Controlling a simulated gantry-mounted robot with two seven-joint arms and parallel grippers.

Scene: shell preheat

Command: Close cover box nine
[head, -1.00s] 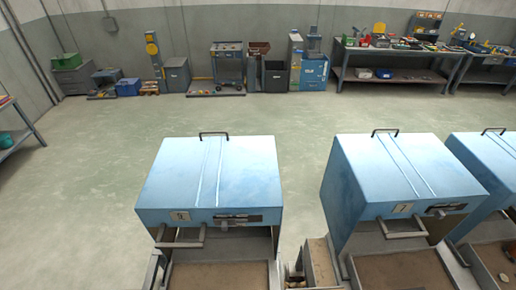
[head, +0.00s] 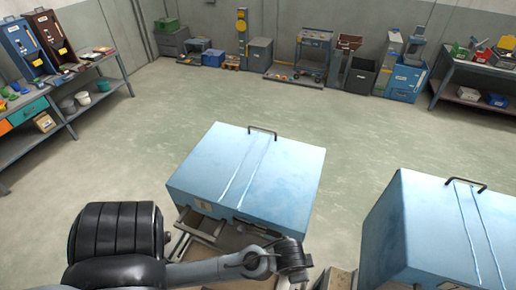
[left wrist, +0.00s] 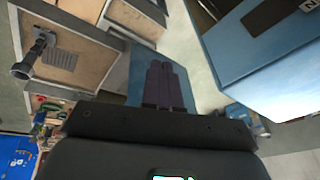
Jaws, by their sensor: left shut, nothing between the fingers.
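Cover box nine (head: 247,175) is the blue box in the middle of the head view, with a black handle at its far top edge and two pale stripes. Brown bed shows below the cover's front edge, partly hidden by my left arm. My left arm comes in from the lower left, in front of the box. In the left wrist view my left gripper (left wrist: 165,68) is shut and empty, its fingers together before a blue surface. My right gripper is not in view.
A second blue box (head: 437,228) stands to the right. The left wrist view shows a blue box (left wrist: 270,50) with a plate, and a grey bar handle (left wrist: 36,54). Shelving (head: 75,100) stands at the left. The floor behind the boxes is clear.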

